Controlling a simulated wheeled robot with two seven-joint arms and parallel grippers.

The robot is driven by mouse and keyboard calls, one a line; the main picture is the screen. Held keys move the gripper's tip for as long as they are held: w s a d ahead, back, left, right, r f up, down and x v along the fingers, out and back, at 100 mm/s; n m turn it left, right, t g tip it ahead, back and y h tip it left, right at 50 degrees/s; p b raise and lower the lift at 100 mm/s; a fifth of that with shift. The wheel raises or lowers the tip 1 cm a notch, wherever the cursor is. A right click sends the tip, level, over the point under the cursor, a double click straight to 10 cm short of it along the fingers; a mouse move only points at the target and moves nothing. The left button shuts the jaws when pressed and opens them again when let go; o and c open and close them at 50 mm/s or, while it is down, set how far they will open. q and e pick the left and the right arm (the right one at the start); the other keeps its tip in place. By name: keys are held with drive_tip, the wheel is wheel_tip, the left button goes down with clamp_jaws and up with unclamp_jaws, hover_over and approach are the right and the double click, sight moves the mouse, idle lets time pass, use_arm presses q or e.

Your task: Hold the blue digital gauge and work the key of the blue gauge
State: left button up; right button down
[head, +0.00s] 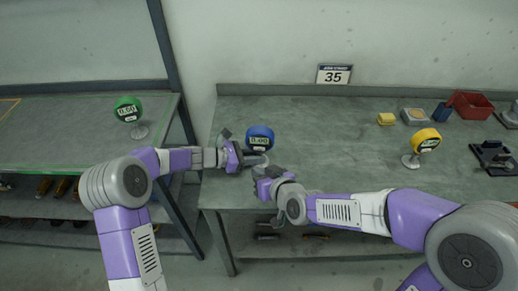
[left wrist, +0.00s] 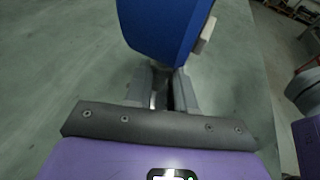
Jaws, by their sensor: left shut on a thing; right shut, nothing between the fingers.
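The blue digital gauge (head: 260,138) stands near the left end of the right-hand bench, its lit display facing my head camera. My left gripper (head: 248,158) is shut on it below the round head. In the left wrist view the gauge's blue housing (left wrist: 166,25) rises just beyond my left fingers (left wrist: 162,88), with a pale block, perhaps the key, on its right side (left wrist: 205,36). My right gripper (head: 267,174) is shut and empty, just below and in front of the gauge. Whether it touches the gauge cannot be told. The gauge's lower stem is mostly hidden by the grippers.
A yellow gauge (head: 424,142) stands farther right on the bench, and a green gauge (head: 128,110) on the left bench. The bench middle is clear.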

use_arm(q)
drive_tip(key=o, duration=0.9)
